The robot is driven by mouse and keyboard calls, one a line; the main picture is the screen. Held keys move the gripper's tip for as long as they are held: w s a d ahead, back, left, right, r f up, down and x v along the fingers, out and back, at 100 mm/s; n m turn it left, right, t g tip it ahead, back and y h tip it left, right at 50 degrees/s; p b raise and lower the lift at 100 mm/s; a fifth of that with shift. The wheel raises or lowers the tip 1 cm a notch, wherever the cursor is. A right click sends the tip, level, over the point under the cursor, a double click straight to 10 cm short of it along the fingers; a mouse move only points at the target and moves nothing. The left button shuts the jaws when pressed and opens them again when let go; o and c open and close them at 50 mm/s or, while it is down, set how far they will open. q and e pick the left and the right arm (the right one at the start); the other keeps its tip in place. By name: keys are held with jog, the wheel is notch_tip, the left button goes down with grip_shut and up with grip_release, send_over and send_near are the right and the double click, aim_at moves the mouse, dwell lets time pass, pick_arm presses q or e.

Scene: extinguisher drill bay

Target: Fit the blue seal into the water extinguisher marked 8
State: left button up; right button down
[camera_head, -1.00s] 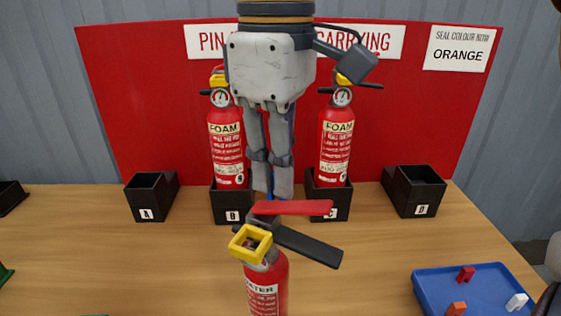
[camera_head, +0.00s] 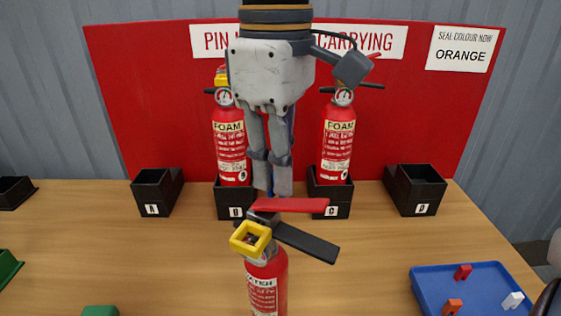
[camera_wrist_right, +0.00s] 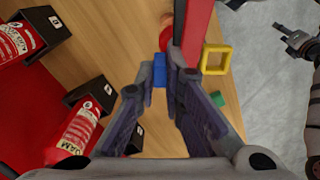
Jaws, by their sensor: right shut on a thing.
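The red water extinguisher (camera_head: 266,284) stands upright at the front centre, with a red lever, a black lever and a square yellow collar (camera_head: 250,238) at its head. Its number cannot be read. My right gripper (camera_head: 271,190) points down just behind the levers. It is shut on the small blue seal (camera_wrist_right: 159,70), which shows between the fingertips in the right wrist view. The seal is close to the extinguisher's head; whether it touches cannot be told. What looks like my left gripper (camera_wrist_right: 285,32) shows small at the upper right of the wrist view, its fingers unclear.
Two foam extinguishers (camera_head: 231,145) (camera_head: 337,140) stand in black boxes at the back. Black boxes A (camera_head: 157,192) and D (camera_head: 414,190) look empty. A blue tray (camera_head: 480,300) with small red, orange and white pieces lies at right. A sign (camera_head: 461,50) reads ORANGE.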

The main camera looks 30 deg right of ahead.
jog(key=shift+f, duration=0.6)
dwell(0.4)
jog(key=shift+a, duration=0.25)
dwell(0.9)
jog(key=shift+f, duration=0.2)
dwell(0.3)
jog(key=c, duration=1.6)
grip_release()
notch_tip(320, 180, up, 12)
jog(key=shift+s+a, duration=0.15)
